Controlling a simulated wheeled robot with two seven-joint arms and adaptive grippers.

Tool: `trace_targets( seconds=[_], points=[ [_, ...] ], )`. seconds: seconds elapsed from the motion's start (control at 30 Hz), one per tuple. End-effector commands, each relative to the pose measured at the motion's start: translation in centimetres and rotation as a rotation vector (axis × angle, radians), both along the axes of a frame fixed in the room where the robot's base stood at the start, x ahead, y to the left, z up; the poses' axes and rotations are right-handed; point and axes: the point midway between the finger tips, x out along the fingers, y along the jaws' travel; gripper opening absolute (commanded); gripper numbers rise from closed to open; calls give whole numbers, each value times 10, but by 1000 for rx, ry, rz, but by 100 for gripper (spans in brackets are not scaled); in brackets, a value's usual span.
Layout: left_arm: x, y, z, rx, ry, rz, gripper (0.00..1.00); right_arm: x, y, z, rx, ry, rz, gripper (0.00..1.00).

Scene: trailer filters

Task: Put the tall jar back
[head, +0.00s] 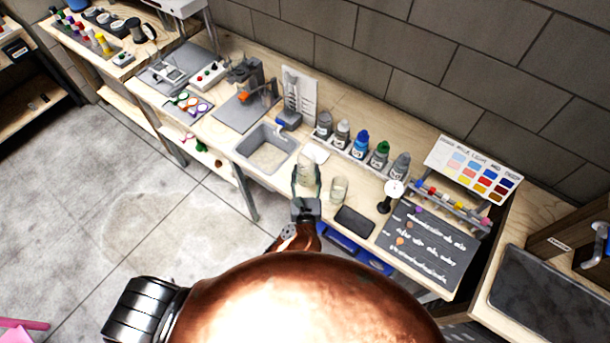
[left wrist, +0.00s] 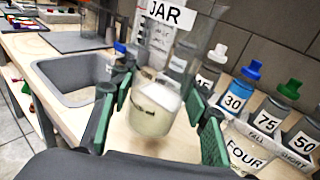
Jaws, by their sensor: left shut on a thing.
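The tall jar (head: 307,174) is clear, with a pale filling low inside. My left gripper (head: 306,196) is shut around it, upright, at the bench's front edge just right of the sink. In the left wrist view the jar (left wrist: 154,112) stands between the green-padded fingers of my left gripper (left wrist: 158,118), and a JAR label shows near its top. Whether its base touches the bench is unclear. A shorter clear jar (head: 338,190) stands on the bench to the right, apart from it. My right gripper is not in view.
A grey sink (head: 240,152) lies left of the jar. A row of bottles with coloured caps (head: 361,143) stands behind, also in the wrist view (left wrist: 238,92). A white pad (head: 318,153) lies behind the jar. A dark slab (head: 355,221) and black stand (head: 384,205) are right.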

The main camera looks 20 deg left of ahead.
Motion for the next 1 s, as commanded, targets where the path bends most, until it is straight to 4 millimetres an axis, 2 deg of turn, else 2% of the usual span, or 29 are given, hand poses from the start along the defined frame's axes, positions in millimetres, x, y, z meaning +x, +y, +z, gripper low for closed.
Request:
trace_targets(
  seconds=[0.1,0.4,0.5,0.6,1.0],
  points=[
    [15,5,-18,2,-1,0,2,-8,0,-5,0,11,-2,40],
    [32,12,-41,4,-2,2,2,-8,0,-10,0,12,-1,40],
    [30,11,-58,2,1,2,2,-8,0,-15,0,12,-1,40],
    [30,12,-67,1,-1,3,2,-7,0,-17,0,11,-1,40],
    [29,11,-71,0,-2,3,2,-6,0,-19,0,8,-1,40]
  ],
)
